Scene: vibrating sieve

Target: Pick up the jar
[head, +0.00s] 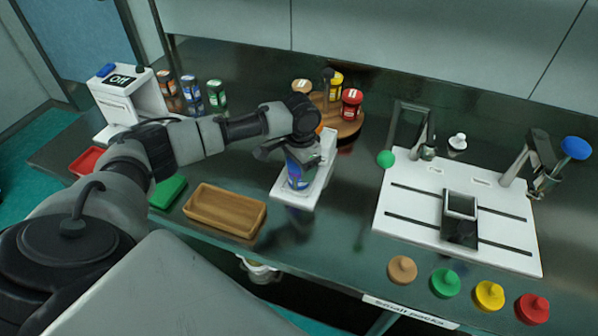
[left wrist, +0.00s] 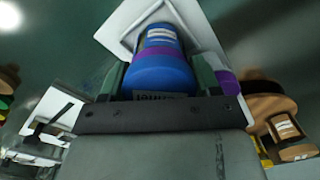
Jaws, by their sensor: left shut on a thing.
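The jar (head: 299,172), blue with a label, is upright at the white stand (head: 296,193) in the middle of the counter. My left gripper (head: 298,150) reaches down over it from above and is shut on it, hiding its top. In the left wrist view the jar (left wrist: 164,72) is between my fingers, with a blue body and a pale label, in front of the white stand (left wrist: 140,18). I cannot tell whether its base touches the stand. My right gripper is not in view.
A round wooden rack (head: 345,126) with several jars stands just behind. A wooden tray (head: 225,210) lies to the left, with several small jars and a white device (head: 128,98) beyond. A white slotted plate (head: 420,225) is to the right, with several coloured lids in front.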

